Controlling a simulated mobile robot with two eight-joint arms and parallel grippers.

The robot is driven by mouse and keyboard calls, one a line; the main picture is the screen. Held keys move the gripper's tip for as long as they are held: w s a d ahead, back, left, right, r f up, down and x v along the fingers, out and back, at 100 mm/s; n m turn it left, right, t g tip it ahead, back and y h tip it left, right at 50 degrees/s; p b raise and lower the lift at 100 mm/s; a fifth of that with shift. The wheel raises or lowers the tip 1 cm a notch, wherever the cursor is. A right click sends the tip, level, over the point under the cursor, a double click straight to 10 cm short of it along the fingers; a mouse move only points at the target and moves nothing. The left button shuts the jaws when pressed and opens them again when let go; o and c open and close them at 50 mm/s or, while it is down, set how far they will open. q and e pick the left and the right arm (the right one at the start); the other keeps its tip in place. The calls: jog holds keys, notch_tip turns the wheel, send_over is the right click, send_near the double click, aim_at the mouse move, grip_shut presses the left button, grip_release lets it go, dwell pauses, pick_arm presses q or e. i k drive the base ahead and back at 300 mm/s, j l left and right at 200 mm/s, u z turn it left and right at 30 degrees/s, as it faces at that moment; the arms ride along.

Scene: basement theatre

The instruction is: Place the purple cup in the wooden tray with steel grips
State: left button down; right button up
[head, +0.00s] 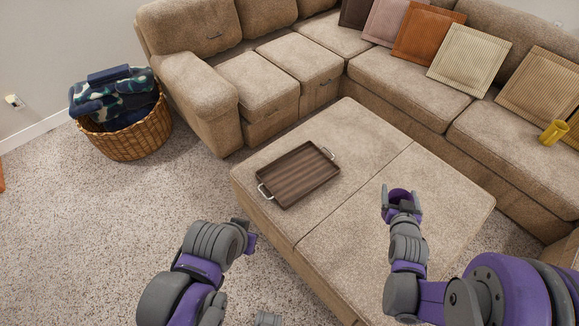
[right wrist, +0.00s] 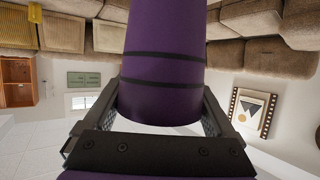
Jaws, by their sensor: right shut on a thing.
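The purple cup (head: 400,193) is in my right gripper (head: 401,204) above the right part of the beige ottoman. In the right wrist view the cup (right wrist: 165,60) fills the space between the fingers and shows two dark bands. The brown wooden tray (head: 298,174) lies on the left part of the ottoman, to the left of the cup. It is empty and has a steel grip at each end. My left gripper (head: 246,238) is low, near the ottoman's front left side. Its fingers are mostly hidden, and I see nothing held there.
The ottoman (head: 345,218) has clear surface around the tray. A beige sectional sofa (head: 410,85) with several cushions runs behind it. A yellow cup (head: 553,132) stands on the sofa at right. A wicker basket (head: 130,137) with a folded blanket stands on the carpet at left.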

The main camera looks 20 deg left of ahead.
aim_at(298, 174)
jog(key=i+j, duration=0.2)
jog(key=j, duration=0.15)
jog(key=i+j, duration=0.15)
jog(key=j, duration=0.2)
jog(key=i+j, duration=0.2)
jog(key=j, duration=0.15)
